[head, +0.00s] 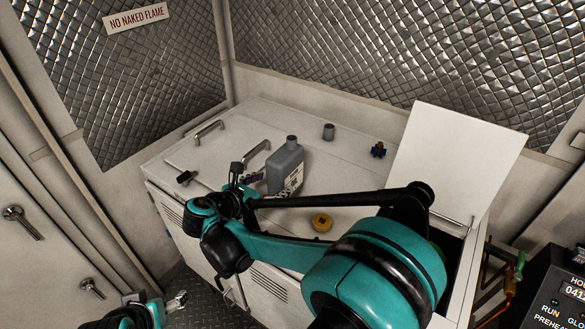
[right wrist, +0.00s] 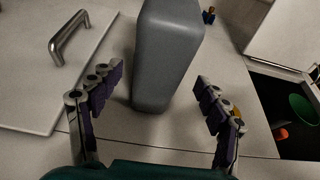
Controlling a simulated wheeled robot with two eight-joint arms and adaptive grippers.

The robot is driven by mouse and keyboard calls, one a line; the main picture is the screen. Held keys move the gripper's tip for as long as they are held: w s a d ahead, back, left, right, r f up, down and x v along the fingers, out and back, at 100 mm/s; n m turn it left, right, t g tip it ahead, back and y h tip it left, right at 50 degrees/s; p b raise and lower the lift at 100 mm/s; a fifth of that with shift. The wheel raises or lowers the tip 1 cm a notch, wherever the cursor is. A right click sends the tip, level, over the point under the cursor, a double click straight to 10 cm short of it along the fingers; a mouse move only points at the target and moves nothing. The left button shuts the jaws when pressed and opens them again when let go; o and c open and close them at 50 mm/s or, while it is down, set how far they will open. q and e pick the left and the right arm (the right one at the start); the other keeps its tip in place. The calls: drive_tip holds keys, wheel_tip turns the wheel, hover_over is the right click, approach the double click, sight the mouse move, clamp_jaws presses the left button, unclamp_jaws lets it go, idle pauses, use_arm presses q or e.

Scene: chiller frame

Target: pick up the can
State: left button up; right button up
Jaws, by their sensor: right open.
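The can is a grey upright jerry can (head: 286,168) with a short neck and a printed label, standing on the white cabinet top. In the right wrist view the can (right wrist: 168,50) is ahead of and between my fingers, with its neck out of frame. My right gripper (head: 245,173) is just left of the can in the head view. In the right wrist view the gripper (right wrist: 153,80) is open, with its purple-padded fingers spread and nothing held. My left gripper (head: 178,301) shows only partly at the bottom left, away from the can; its jaw state is unclear.
The cabinet top (head: 240,125) holds metal handles (head: 208,131), a grey cylinder (head: 328,131), a blue valve-like part (head: 378,150) and a yellow cap (head: 321,222). A raised white lid (head: 455,155) stands right, beside an open compartment (right wrist: 285,110). Quilted metal walls rise behind.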

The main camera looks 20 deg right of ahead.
drive_tip(key=b+x, duration=0.1)
drive_tip(key=x, duration=0.5)
drive_tip(key=shift+w+d+f, duration=0.2)
drive_tip(key=shift+w, duration=0.1)
clamp_jaws()
drive_tip(key=shift+r, duration=0.1)
